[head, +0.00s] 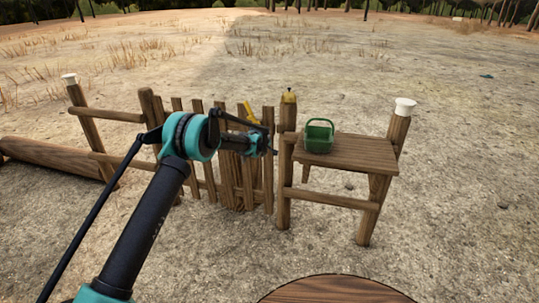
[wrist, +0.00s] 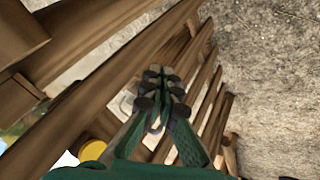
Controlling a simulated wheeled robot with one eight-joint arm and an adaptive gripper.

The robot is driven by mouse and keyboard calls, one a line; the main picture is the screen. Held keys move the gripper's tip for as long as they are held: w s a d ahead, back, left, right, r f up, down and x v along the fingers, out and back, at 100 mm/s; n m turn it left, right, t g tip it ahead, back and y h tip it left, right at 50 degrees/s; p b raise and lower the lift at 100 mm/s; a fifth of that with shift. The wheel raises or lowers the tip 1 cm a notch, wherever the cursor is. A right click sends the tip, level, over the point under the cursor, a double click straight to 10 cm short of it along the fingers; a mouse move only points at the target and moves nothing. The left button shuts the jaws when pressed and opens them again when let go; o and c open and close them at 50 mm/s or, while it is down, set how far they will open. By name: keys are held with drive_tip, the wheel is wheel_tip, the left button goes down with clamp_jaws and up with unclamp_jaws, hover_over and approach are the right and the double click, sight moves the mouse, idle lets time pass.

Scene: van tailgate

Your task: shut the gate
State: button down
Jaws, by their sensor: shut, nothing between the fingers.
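The wooden picket gate (head: 268,185) stands upright between a left post (head: 150,115) and a right post (head: 285,190) in the head view. Its right edge is close to the right post; I cannot tell whether it touches or is latched. A yellow piece (head: 249,113) shows near the top of the gate. My gripper (head: 273,151) is in front of the gate's upper right part, and my arm hides some pickets. In the wrist view my gripper (wrist: 157,85) is shut and empty, with wooden bars behind it. Contact with the wood is unclear.
A small wooden table (head: 355,152) adjoins the right post and bears a green basket (head: 319,136). A white-capped post (head: 398,125) stands at its right. A log (head: 50,158) lies at the left. A round wooden top (head: 335,290) is in the foreground. Open ground surrounds these.

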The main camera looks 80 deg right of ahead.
drive_tip(key=s+a+r, duration=0.3)
drive_tip(key=a+r, duration=0.2)
drive_tip(key=r, duration=0.3)
drive_tip(key=shift+w, duration=0.1)
